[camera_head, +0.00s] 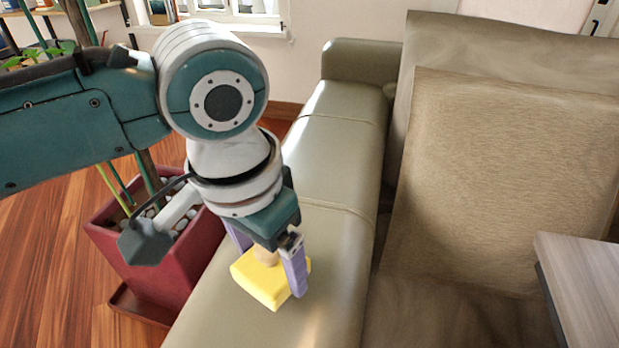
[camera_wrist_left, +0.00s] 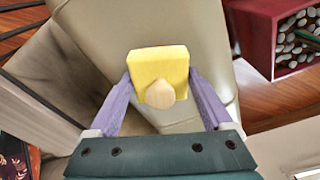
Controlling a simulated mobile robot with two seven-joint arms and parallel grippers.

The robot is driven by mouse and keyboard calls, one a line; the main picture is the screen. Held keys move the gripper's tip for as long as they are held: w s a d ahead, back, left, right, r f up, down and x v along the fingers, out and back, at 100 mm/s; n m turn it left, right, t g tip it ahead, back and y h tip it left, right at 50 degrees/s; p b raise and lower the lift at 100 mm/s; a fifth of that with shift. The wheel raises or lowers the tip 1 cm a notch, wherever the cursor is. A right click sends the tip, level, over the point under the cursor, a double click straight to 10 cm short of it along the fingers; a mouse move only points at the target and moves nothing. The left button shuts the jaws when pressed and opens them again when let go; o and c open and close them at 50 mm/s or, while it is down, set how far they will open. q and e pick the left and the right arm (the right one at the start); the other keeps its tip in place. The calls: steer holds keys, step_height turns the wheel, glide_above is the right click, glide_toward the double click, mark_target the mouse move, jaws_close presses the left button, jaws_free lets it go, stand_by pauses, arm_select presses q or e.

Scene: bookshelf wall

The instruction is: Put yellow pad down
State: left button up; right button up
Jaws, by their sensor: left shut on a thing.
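The yellow pad (camera_head: 262,282) is a yellow block with a light wooden knob on top. My left gripper (camera_head: 268,266), with purple fingers, points down and is shut on it. In the left wrist view the yellow pad (camera_wrist_left: 158,62) sits between the two purple fingertips of the left gripper (camera_wrist_left: 160,82), knob facing the camera. The pad is over the olive-brown sofa arm (camera_head: 325,250); I cannot tell whether it touches the surface. My right gripper is not in view.
A red planter (camera_head: 165,262) with stones and stems stands left of the sofa on the wooden floor (camera_head: 45,270). Sofa cushions (camera_head: 510,170) rise at the right. A wooden table corner (camera_head: 585,280) juts in at lower right. The sofa arm is otherwise clear.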

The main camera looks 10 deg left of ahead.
mark_target(261, 272)
arm_select(q)
steer(key=shift+f, duration=0.9)
steer(key=o, duration=1)
steer(key=shift+f, duration=0.1)
step_height(261, 272, up, 12)
steer(key=s+p, duration=0.1)
steer(key=p, duration=0.4)
steer(key=s+d+f+t+h, duration=0.2)
steer(key=s+f+h, duration=0.1)
steer(key=s, duration=0.5)
steer(key=s+a+n+y, duration=0.1)
steer(key=s+a, duration=0.1)
steer(key=a, duration=0.1)
steer(key=s+a+n+y, duration=0.1)
steer(key=s+a, duration=0.2)
steer(key=s+a+y, duration=0.1)
steer(key=s+a, duration=0.1)
steer(key=a, duration=0.2)
steer(key=shift+s+f+n, duration=0.1)
steer(key=shift+s+n, duration=0.05)
steer(key=shift+n, duration=0.25)
